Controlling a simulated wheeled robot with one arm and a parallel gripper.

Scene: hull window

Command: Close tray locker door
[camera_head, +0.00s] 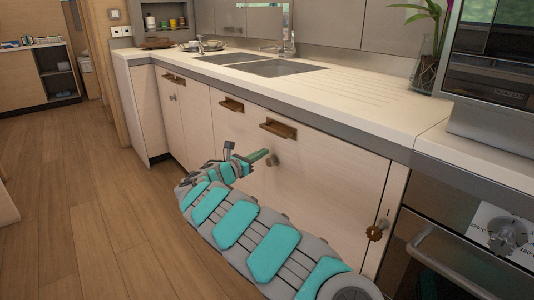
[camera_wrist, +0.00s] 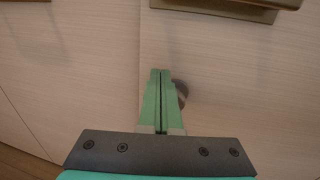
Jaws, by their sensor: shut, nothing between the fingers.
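Pale wood locker doors line the front under the counter. The wide door (camera_head: 318,192) in front of me has a brown pull handle (camera_head: 278,129) at its top and a round knob (camera_head: 272,160) below. It looks flush with the front; which door is the tray locker's I cannot tell. My gripper (camera_head: 268,153) is shut and empty, its green fingers pointing at the door front beside that knob. In the wrist view the closed fingertips (camera_wrist: 160,72) partly cover the knob (camera_wrist: 182,94), near a vertical door seam. Whether they touch the door is unclear.
The white counter (camera_head: 330,92) with a double sink (camera_head: 270,66) overhangs the doors. An oven (camera_head: 460,240) with a bar handle stands at the right, beside a brown knob (camera_head: 376,232) on the front. The wood floor (camera_head: 90,190) at the left is clear.

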